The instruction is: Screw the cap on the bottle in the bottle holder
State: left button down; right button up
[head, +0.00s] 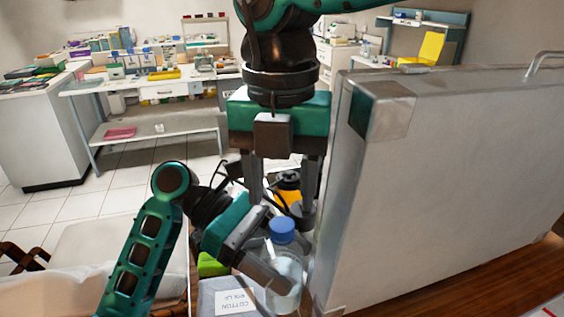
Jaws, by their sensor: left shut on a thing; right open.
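A clear bottle (288,267) stands upright near the bottom centre of the head view. A blue cap (282,229) sits on its top; I cannot tell how tightly it is seated. My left gripper (273,278) comes in from the left and is shut on the bottle's body. My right gripper (281,208) points down from above, with its fingers apart just above and behind the cap. It looks empty. I cannot make out the bottle holder; the bottle's base is cut off at the lower edge.
A large grey metal case (440,190) stands close on the right, on a wooden surface (460,285). A box labelled cotton rolls (235,302) and a green item (210,265) lie left of the bottle. A yellow and black object (289,188) is behind the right gripper's fingers.

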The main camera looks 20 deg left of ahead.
jog(key=n, duration=0.6)
jog(key=shift+s+a+r, duration=0.1)
jog(key=shift+r, duration=0.15)
jog(key=n, duration=0.3)
jog(key=shift+r+n, duration=0.15)
jog(key=shift+n, duration=0.15)
jog(key=n, duration=0.3)
jog(key=shift+r+n, duration=0.15)
jog(key=shift+n, duration=0.25)
jog(key=n, duration=0.5)
jog(key=shift+r+n, duration=0.25)
jog(key=shift+n, duration=0.05)
jog(key=n, duration=0.3)
jog(key=shift+r+n, duration=0.2)
jog(key=shift+n, duration=0.2)
jog(key=n, duration=0.5)
jog(key=shift+r+n, duration=0.25)
jog(key=shift+n, duration=0.05)
jog(key=n, duration=0.3)
jog(key=shift+r, duration=0.15)
jog(key=n, duration=0.5)
jog(key=shift+r+n, duration=0.25)
jog(key=shift+n, duration=0.05)
